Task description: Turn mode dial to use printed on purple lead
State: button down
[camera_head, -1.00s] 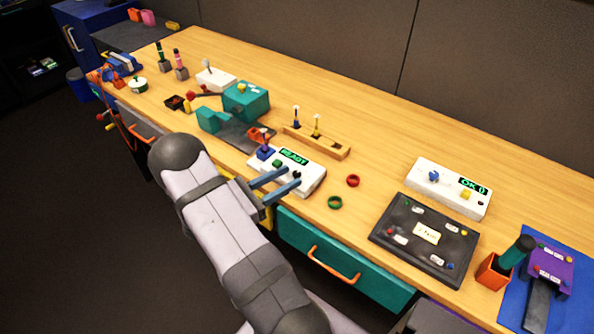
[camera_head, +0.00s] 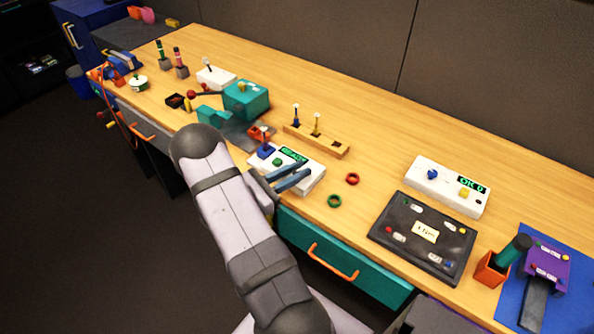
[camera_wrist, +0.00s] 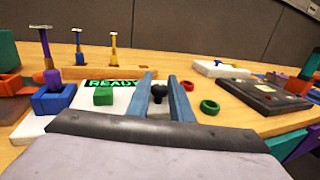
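A white panel (camera_head: 259,160) with a green READY display (camera_wrist: 108,84), a green button (camera_head: 277,162) and a black round knob (camera_wrist: 158,91) lies at the bench's front edge. My gripper (camera_head: 306,170) is over the panel's right end, with blue fingers open. In the wrist view, my gripper (camera_wrist: 160,76) has its fingers either side of the knob; contact cannot be told. The knob is hidden in the head view. A purple box (camera_head: 546,268) with small labels stands at the far right; its print is unreadable. I cannot make out a purple lead or a clearly marked mode dial.
A blue block with a post (camera_head: 265,150) sits by the panel's left end. Red (camera_head: 352,179) and green (camera_head: 334,201) rings lie to its right. A dark labelled board (camera_head: 405,222) and a white OK panel (camera_head: 420,180) are farther right. Bare wood lies behind the rings.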

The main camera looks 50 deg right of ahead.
jog(key=shift+f+m+g+y+b, duration=0.15)
jog(key=shift+m+g+y+b, duration=0.55)
jog(key=shift+m+g+b, duration=0.7)
jog(key=m+g+y+b, duration=0.1)
jog(key=g, duration=0.1)
jog(key=shift+g, duration=0.3)
jog(key=shift+m+g+y, duration=0.5)
jog(key=shift+r, duration=0.2)
jog(key=c, duration=1.6)
grip_release()
jog(key=shift+c, duration=0.2)
jog(key=shift+b+v, duration=1.15)
jog(key=shift+v, duration=2.55)
